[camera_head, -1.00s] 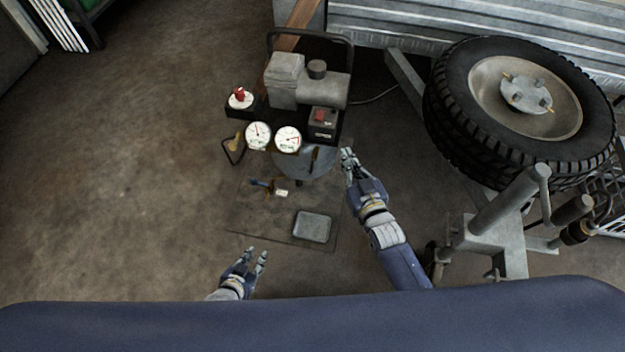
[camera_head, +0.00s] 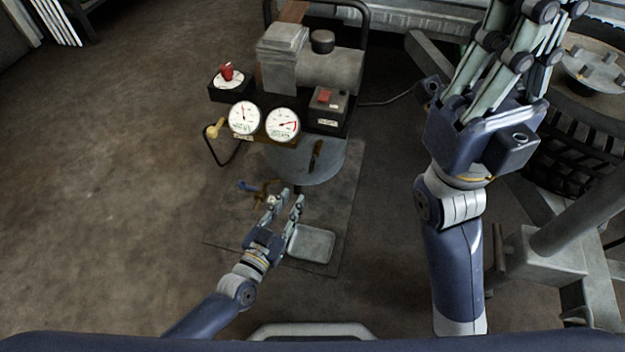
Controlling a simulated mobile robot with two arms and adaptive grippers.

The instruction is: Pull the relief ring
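The compressor (camera_head: 330,68) stands on a dark mat, with two white dial gauges (camera_head: 243,118) (camera_head: 282,124) on its front. I cannot make out a relief ring for sure; a small brass fitting (camera_head: 215,129) sits left of the gauges, and a dark brownish part (camera_head: 316,154) shows on the tank's end (camera_head: 290,165). My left gripper (camera_head: 286,197) is open, its fingers apart, in front of and below the tank end, beside a blue-handled brass valve (camera_head: 250,187) that it partly overlaps. My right gripper (camera_head: 530,14) is raised close to the camera, fingers spread and empty; its tips reach the top edge.
A red knob (camera_head: 227,72) on a white dial is left of the compressor, and a switch box (camera_head: 327,108) with a red switch is at its front right. A grey tray (camera_head: 311,244) lies on the mat (camera_head: 345,190). A wheel (camera_head: 580,150) and trailer jack stand right. The left floor is clear.

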